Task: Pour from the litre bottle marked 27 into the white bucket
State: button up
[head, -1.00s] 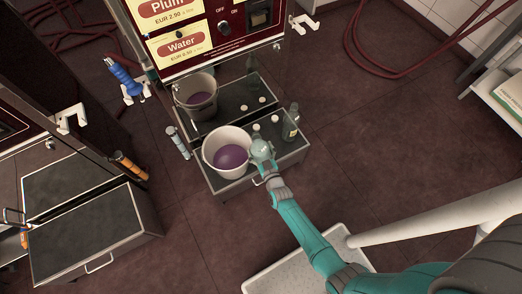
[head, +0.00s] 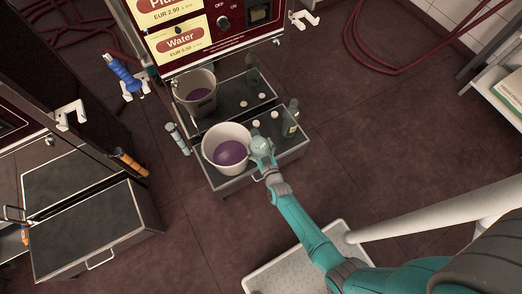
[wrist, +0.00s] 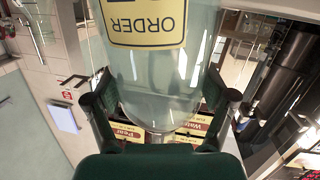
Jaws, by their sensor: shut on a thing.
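My gripper (head: 265,160) is shut on a clear bottle (wrist: 165,80), held between its two fingers in the wrist view. The bottle's yellow label (wrist: 145,22) reads ORDER upside down; its number is not readable. In the head view the held bottle (head: 259,145) is small and partly hidden by my gripper, at the right rim of the white bucket (head: 226,132). The bucket stands upright on the machine's low dark platform, with purple liquid (head: 230,153) inside. I cannot tell whether anything flows from the bottle.
Another bottle (head: 293,128) with a yellow label stands at the platform's right end. Small white discs (head: 274,115) lie near it. A second low platform (head: 95,230) is at left. The floor (head: 350,130) to the right is clear.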

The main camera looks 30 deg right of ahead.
jog(key=shift+w+d+f, duration=0.1)
jog(key=shift+f, duration=1.5)
